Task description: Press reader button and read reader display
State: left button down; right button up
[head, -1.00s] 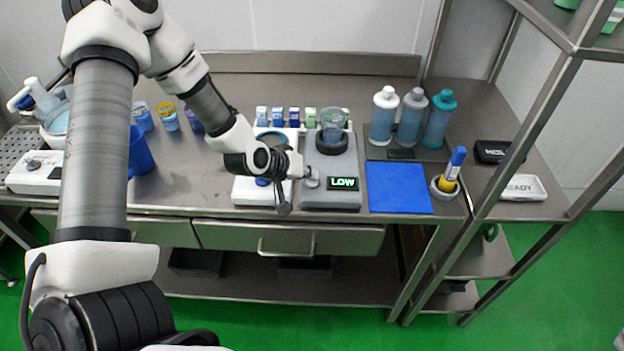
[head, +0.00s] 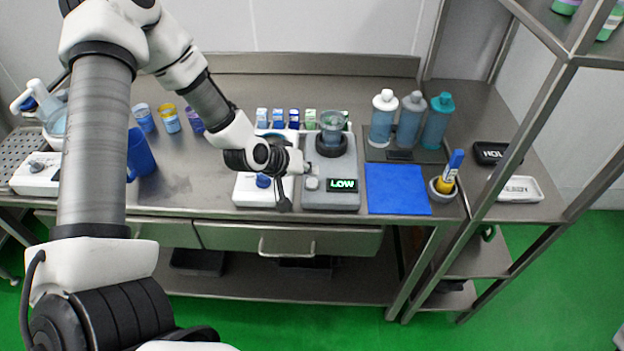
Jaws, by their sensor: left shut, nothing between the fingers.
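The reader is a grey device (head: 331,203) on the steel bench. Its lit display (head: 342,185) reads "LOW" in green-white letters on black. A round light button (head: 312,183) sits on its top, left of the display. A clear cup with bluish liquid (head: 332,128) stands in the dark ring at the reader's back. My right gripper does not show.
A white device with a blue knob (head: 250,190) stands left of the reader, partly under my left wrist. A blue mat (head: 398,189) lies to the right. Several bottles (head: 410,119) stand behind it.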

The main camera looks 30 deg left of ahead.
aim_at(309, 182)
pick_arm(q)
notch_tip(309, 182, up, 5)
jog(key=p, duration=0.3)
jog(key=shift+p, duration=0.35)
jog(key=shift+f, duration=0.15)
jog(key=s+d+f+m+g+y+b, duration=0.1)
jog(key=s+d+f+g, duration=0.2)
jog(key=s+f, duration=0.4)
jog(key=s+d+f+m+g+b, duration=0.1)
jog(key=s+d+f+m+g, duration=0.1)
jog(key=s+f, duration=0.6)
jog(key=s+d+f+m+g+y+b, duration=0.1)
jog(key=s+d+f+m+g+b, duration=0.1)
jog(key=s+f, duration=0.5)
jog(key=s+d+g, duration=0.1)
jog(key=s, duration=0.4)
jog(key=shift+s+d+f+g+y, duration=0.2)
jog(key=shift+s+d+g+y, duration=0.1)
jog(key=shift+s+d+g, duration=0.1)
jog(key=shift+r, duration=0.1)
